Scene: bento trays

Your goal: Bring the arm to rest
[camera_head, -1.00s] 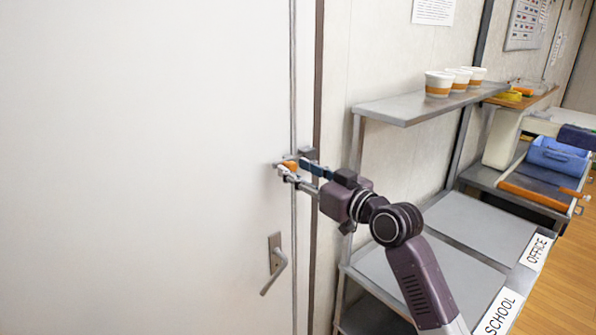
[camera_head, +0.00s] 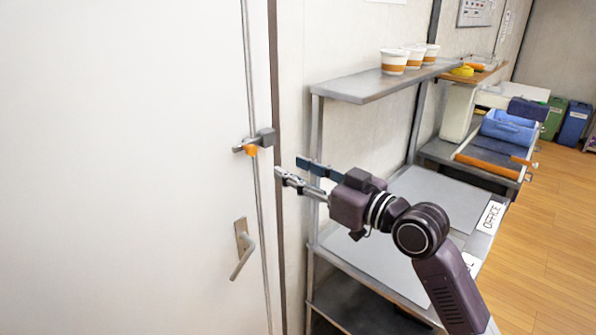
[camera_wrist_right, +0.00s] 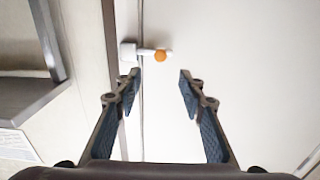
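My right gripper (camera_head: 294,171) is open and empty in the head view, to the right of the door latch and apart from it. In the right wrist view my right gripper (camera_wrist_right: 158,80) has its two fingers spread with nothing between them. The latch, with an orange knob (camera_head: 251,150), lies across the seam between the white door (camera_head: 120,160) and its frame. The latch's orange knob (camera_wrist_right: 160,56) also shows beyond the fingertips in the right wrist view. My left gripper is not in view.
A metal shelf rack (camera_head: 350,84) stands right of the door, close to my right arm, with several cups (camera_head: 394,62) on top. A door handle (camera_head: 244,255) sits below the latch. A blue bin (camera_head: 507,127) stands farther back. Wooden floor (camera_head: 555,220) is open at right.

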